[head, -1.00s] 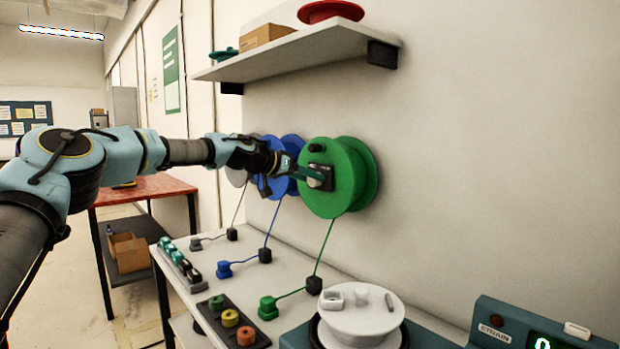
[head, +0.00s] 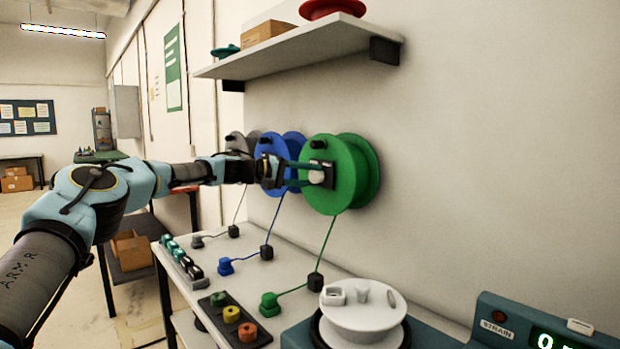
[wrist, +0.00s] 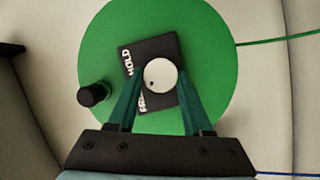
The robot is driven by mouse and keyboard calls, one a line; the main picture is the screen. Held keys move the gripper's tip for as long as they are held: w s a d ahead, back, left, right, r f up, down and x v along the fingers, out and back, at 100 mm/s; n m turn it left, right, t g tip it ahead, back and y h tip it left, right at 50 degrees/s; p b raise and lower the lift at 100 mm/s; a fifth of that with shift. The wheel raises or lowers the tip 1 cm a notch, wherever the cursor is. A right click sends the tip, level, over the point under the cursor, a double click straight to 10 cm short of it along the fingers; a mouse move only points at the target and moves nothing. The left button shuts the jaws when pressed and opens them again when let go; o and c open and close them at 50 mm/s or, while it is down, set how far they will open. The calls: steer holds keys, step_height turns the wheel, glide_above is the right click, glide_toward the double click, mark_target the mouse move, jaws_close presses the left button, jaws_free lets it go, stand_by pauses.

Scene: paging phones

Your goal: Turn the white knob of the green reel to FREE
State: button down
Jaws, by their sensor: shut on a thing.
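The green reel (head: 347,190) is mounted on the wall above the bench, at the right of a row of reels. A dark plate at its centre, marked HOLD and, partly hidden, a word starting with F, carries the white knob (wrist: 161,74). The knob also shows in the head view (head: 317,177). My gripper (wrist: 158,88) faces the reel, its two teal fingers closed on either side of the knob. A small dark dot shows on the knob's face, toward its lower left in the wrist view. The plate appears tilted in that view.
A black crank peg (wrist: 93,94) sticks out of the green reel, left of my fingers. The blue reel (head: 267,150) is close beside my wrist. A shelf (head: 300,52) hangs above. Below is the bench (head: 232,254) with a white turntable (head: 362,318).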

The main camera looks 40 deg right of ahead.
steer(key=shift+f+n+g+h+b, duration=0.2)
steer(key=shift+n+h+b, duration=0.15)
steer(key=shift+n, duration=0.5)
steer(key=shift+f+n+g+h+b, duration=0.1)
steer(key=shift+n+g+h+b, duration=0.2)
steer(key=shift+n, duration=0.55)
steer(key=shift+w+r, duration=0.1)
steer(key=shift+c, duration=1.6)
jaws_free()
steer(key=b+v, duration=0.3)
steer(key=v, duration=0.7)
steer(key=shift+a+b, duration=0.4)
steer(key=shift+w, duration=0.1)
